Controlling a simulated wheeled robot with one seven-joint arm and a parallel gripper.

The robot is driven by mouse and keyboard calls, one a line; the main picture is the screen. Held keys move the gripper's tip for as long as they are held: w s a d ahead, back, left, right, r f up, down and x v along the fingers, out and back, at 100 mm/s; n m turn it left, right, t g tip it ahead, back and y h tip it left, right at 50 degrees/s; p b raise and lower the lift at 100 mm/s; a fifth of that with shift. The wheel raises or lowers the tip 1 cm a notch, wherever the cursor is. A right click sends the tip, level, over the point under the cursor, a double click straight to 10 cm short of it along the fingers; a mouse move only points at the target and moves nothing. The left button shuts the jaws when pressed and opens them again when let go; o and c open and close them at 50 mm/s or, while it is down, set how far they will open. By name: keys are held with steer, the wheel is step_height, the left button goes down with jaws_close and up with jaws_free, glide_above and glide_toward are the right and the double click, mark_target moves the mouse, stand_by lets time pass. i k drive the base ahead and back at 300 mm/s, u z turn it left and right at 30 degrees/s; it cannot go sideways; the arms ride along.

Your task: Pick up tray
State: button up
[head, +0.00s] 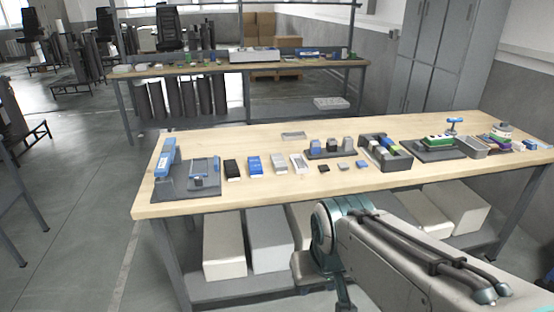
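Several tray-like things lie on the wooden workbench, and I cannot tell which one is the task's tray. A dark grey open tray (402,161) with blue, green and pale items in it stands right of centre. A low dark holder (318,156) with several small blocks is left of it. A small flat grey tray (293,135) lies near the back edge. My arm (385,255) reaches in from the lower right and bends down in front of the bench. My gripper's fingertips are not visible.
The wooden bench (260,140) also holds a dark fixture (183,190) at left, several small blocks along the middle and a green-topped unit (436,142) at right. Large pale bins (225,245) fill the lower shelf. A second bench stands behind. Floor at left is open.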

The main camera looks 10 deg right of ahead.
mark_target(299, 164)
steer(key=z, duration=0.55)
steer(key=i, duration=1.8)
